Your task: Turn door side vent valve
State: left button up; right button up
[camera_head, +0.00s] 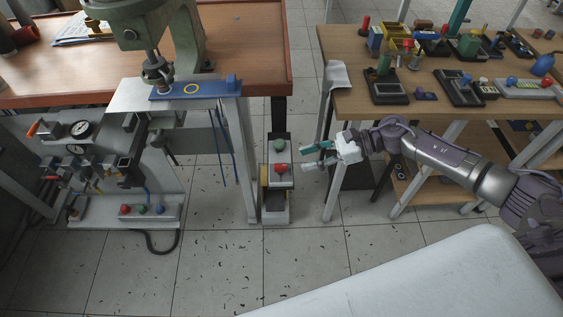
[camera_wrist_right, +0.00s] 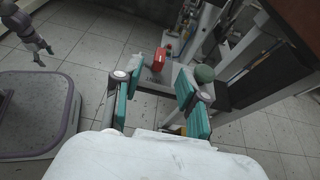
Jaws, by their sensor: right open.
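A narrow floor-standing unit stands between the two benches, with a green knob (camera_head: 279,145) and a red knob (camera_head: 281,168) on it. The wrist view shows the same red knob (camera_wrist_right: 158,60) and green knob (camera_wrist_right: 204,73) beyond my fingers. I cannot tell whether either is the vent valve. My right gripper (camera_head: 307,157) is open and empty, just right of the unit, its teal fingers pointing toward it. In the wrist view my right gripper (camera_wrist_right: 157,82) frames the red knob, apparently without touching. What looks like my left gripper (camera_wrist_right: 44,50) shows small at the upper left; its fingers are unclear.
A pneumatic panel with a gauge (camera_head: 80,130) and an orange-red handle (camera_head: 33,128) stands at left under a press (camera_head: 150,30). The right bench (camera_head: 340,104) holds many parts. Its leg stands close to my right gripper. Tiled floor (camera_head: 210,270) is open in front.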

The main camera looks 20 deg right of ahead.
aim_at(282, 165)
jog(key=p+x, duration=0.1)
jog(key=x, duration=0.7)
jog(key=shift+w+a, duration=0.1)
jog(key=shift+a, duration=0.05)
grip_shut()
